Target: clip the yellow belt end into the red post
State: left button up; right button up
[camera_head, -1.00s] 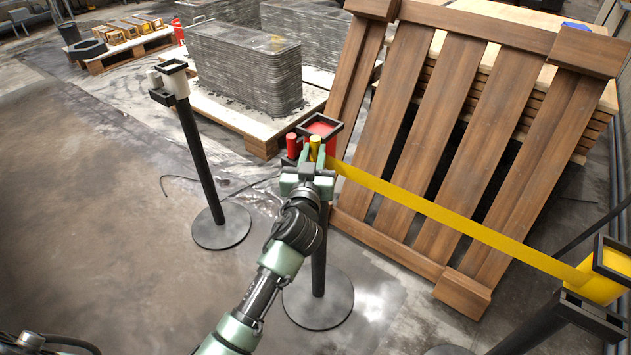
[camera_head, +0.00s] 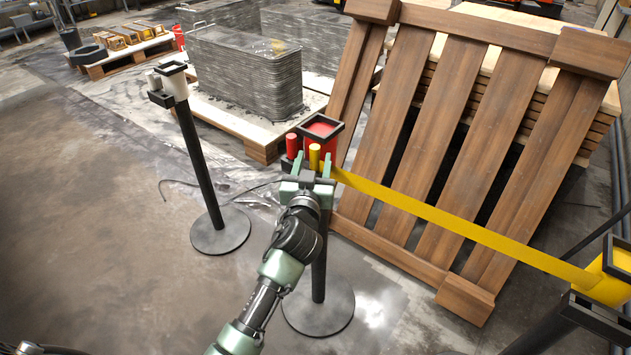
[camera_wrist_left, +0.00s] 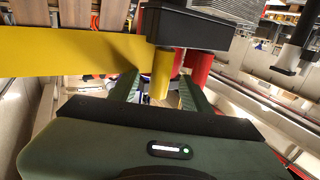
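The red post (camera_head: 320,130) has a red head with a black square rim, a dark pole and a round base. A red cylinder (camera_head: 291,146) stands at its side. The yellow belt end (camera_head: 314,156), a small upright cylinder, is beside the red cylinder at the post's head; its seat in the clip is hidden. The yellow belt (camera_head: 450,220) runs from it to the yellow post (camera_head: 608,275) at right. My left gripper (camera_head: 313,167) is open around the yellow end, with gaps on both sides in the left wrist view (camera_wrist_left: 160,92). My right gripper is out of view.
A white-headed post (camera_head: 190,130) stands to the left. A wooden pallet (camera_head: 430,130) leans behind the belt. Stacked grey printed blocks (camera_head: 247,70) sit on a low pallet behind. The floor (camera_head: 90,220) at left is clear.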

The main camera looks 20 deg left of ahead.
pick_arm(q)
jog(key=s+d, duration=0.1)
jog(key=s, duration=0.7)
jog(key=s+d+f+m+g+h+p, duration=0.1)
jog(key=s+d+f+m+g, duration=0.15)
jog(key=f, duration=0.95)
jog(key=s+d+f+m+g+h, duration=0.1)
jog(key=f+g+h, duration=0.15)
jog(key=f, duration=0.95)
jog(key=s+f+g+p, duration=0.1)
jog(key=s+f+g, duration=0.1)
jog(key=s+f, duration=0.5)
jog(key=s+f+g, duration=0.2)
jog(key=s+f, duration=0.2)
jog(key=f, duration=0.5)
jog(key=s+a+f+g, duration=0.2)
jog(key=s+f, duration=0.4)
jog(key=s, duration=0.6)
jog(key=s+a+f+g, duration=0.3)
jog(key=s+f, duration=0.3)
jog(key=s, duration=0.5)
jog(key=s+a+f+g+p, duration=0.1)
jog(key=s+f, duration=0.5)
jog(key=s, duration=0.6)
jog(key=shift+s+a+m+g, duration=0.3)
jog(key=shift+a+m+g, duration=0.15)
jog(key=shift+a+g, duration=0.6)
jog(key=shift+w+a, duration=0.1)
jog(key=shift+a, duration=0.05)
